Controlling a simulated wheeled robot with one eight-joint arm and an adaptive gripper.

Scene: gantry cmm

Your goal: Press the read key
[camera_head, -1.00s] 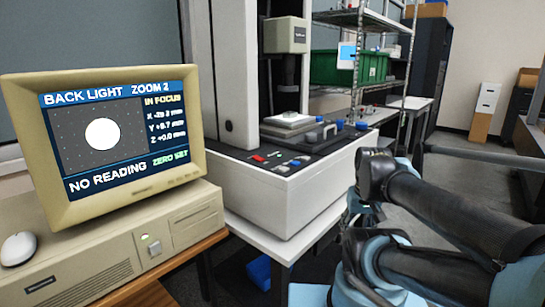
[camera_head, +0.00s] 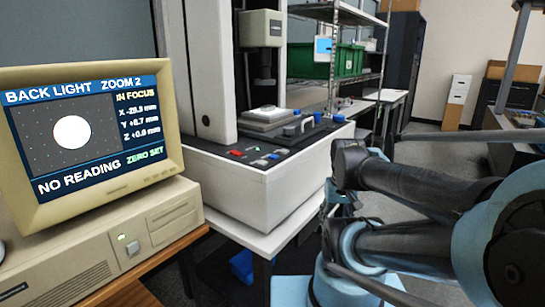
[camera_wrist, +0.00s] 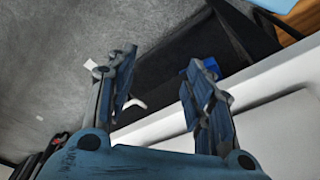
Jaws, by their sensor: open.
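The measuring machine (camera_head: 262,195) stands on a white table, with a dark control panel along its front top edge. The panel carries a red key (camera_head: 236,154) and several small pale or grey keys (camera_head: 257,163). Their labels are too small to read, so I cannot tell which is the read key. The monitor (camera_head: 30,210) shows "BACK LIGHT ZOOM 2", "IN FOCUS", "NO READING" and "ZERO SET", beside a white disc image. My gripper (camera_wrist: 162,82) is open and empty in the wrist view, apart from the panel. In the head view I cannot make out its fingertips.
A beige computer (camera_head: 120,245) sits under the monitor on a wooden desk at left. A stage (camera_head: 268,115) and a hanging optical head (camera_head: 262,30) are above the panel. A shelf holds a green bin (camera_head: 345,60). Open grey floor lies at right.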

